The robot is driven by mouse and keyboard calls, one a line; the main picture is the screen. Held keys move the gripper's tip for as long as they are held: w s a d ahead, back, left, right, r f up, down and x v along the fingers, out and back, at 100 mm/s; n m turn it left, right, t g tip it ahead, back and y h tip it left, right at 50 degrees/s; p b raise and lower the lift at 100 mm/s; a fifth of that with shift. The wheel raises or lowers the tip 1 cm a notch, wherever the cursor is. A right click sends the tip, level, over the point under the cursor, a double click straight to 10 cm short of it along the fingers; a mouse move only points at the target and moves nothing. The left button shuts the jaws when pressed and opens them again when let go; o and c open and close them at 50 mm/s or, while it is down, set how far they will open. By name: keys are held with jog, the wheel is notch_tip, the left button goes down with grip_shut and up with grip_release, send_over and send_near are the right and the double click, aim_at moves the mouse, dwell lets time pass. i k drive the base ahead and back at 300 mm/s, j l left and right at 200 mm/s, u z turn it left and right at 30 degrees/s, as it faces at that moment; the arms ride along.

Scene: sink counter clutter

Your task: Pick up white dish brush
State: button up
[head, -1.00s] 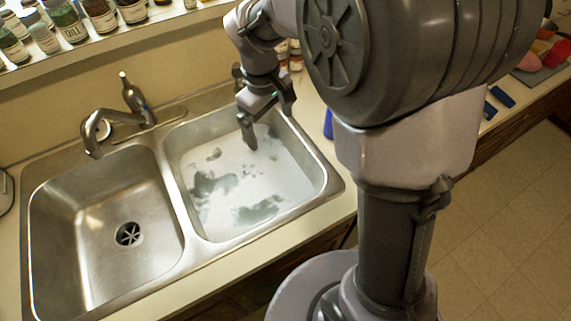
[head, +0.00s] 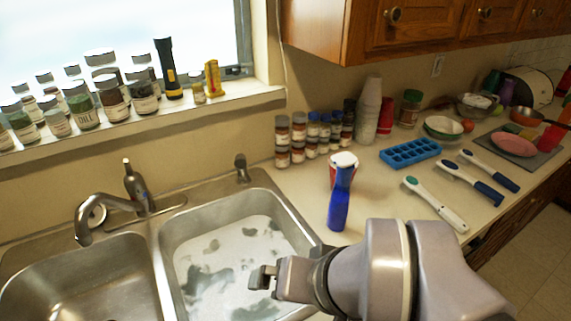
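The white dish brush (head: 436,205) lies on the counter right of the sink, with a long white handle and a green part at its far left end. My gripper (head: 263,279) is over the right sink basin, left of the brush and well apart from it. It is seen side-on and small, so I cannot tell whether its fingers are open. Nothing shows held in it.
Two blue-handled brushes (head: 468,184) (head: 489,171) lie beside the white one. A blue ice tray (head: 410,152) and spice jars (head: 298,140) are behind. The right basin (head: 185,240) holds cloudy water.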

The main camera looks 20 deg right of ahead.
aim_at(409, 183)
jog(key=z, duration=1.5)
jog(key=i+l+u, duration=0.5)
jog(key=l, duration=0.15)
jog(key=i+l+u, duration=0.1)
jog(key=l+u, duration=0.2)
jog(key=i+l+u, duration=0.25)
jog(key=l, duration=0.2)
jog(key=l+u, duration=0.25)
jog(key=l, duration=0.15)
